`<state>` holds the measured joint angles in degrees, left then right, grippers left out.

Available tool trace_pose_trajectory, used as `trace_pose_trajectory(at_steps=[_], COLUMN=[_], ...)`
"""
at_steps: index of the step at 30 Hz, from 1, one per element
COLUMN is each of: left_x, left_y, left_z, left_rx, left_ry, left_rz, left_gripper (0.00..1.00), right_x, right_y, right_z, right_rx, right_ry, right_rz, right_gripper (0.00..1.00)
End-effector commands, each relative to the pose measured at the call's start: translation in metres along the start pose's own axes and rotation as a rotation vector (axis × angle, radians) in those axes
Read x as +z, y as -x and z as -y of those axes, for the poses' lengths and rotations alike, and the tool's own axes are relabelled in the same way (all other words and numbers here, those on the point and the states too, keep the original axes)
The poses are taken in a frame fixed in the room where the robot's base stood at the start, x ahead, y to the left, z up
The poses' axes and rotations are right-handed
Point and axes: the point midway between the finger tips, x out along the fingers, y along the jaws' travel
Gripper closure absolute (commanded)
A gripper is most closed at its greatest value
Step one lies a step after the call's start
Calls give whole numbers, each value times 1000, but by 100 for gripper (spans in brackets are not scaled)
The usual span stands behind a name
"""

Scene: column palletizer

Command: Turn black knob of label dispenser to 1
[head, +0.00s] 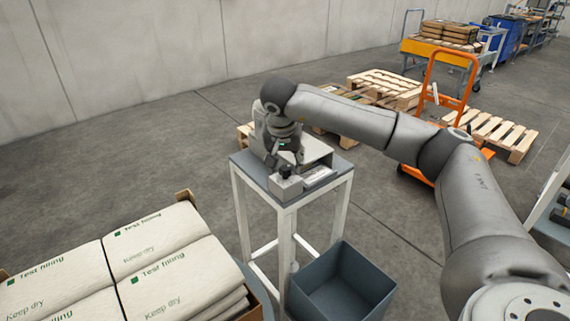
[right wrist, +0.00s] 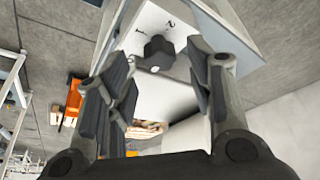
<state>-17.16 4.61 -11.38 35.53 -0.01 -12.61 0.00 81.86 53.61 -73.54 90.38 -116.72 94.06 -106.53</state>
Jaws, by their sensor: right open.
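The label dispenser (head: 287,188) is a grey-white unit on a small stand. Its black knob (right wrist: 158,54) shows in the right wrist view, on a pale face with the marks 1 and 2 beside it. In the head view the knob (head: 285,171) is small and close under my right gripper. My right gripper (right wrist: 162,88) is open, with its fingers on either side of the knob in the wrist picture and nothing held. I cannot tell whether the fingertips touch the knob or which mark it points to. My left gripper is not in view.
The stand (head: 241,203) has thin white legs. A blue-grey bin (head: 340,290) sits on the floor in front. White sacks (head: 180,275) fill a carton at lower left. An orange hand truck (head: 433,85) and wooden pallets (head: 505,133) stand behind my right arm. Floor is clear left of the stand.

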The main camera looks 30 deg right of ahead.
Motion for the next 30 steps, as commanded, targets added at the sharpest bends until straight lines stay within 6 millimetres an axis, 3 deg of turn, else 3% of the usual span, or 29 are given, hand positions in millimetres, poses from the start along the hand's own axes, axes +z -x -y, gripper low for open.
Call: trace_pose_trajectory(at_steps=[6,15,26,30], left_x=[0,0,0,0], left_y=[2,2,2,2], left_z=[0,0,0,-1], left_rx=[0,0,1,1], left_ry=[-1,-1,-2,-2], left_rz=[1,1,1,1], left_gripper=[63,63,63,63], right_x=[0,0,0,0], right_y=[-20,-22,-22,-22], right_z=[1,1,1,1], right_rx=[-1,-2,-2,0], right_ry=[0,0,0,-5], right_rz=[1,0,0,0], right_gripper=[51,51,95,95])
